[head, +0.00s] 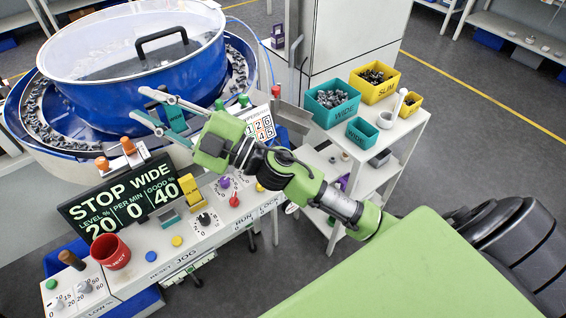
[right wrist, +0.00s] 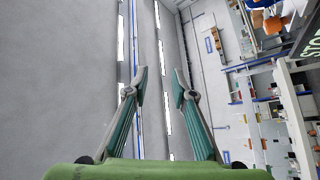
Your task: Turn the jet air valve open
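I cannot tell for sure which control is the jet air valve. Two orange-topped knobs, one on the left (head: 101,163) and one on the right (head: 127,146), stand at the front rim of the blue bowl feeder (head: 190,70), behind the display. My right gripper (head: 141,104) is open and empty, in front of the bowl and above the orange knobs in the picture. Its spread fingers also show in the right wrist view (right wrist: 161,70), with nothing between them. My left gripper is not in view.
A STOP/WIDE display (head: 122,200) and a control panel (head: 195,225) with several knobs lie below the gripper. A red cup (head: 111,252) stands at the left. A white cart (head: 400,130) with teal and yellow bins stands at the right. Grey floor is open beyond it.

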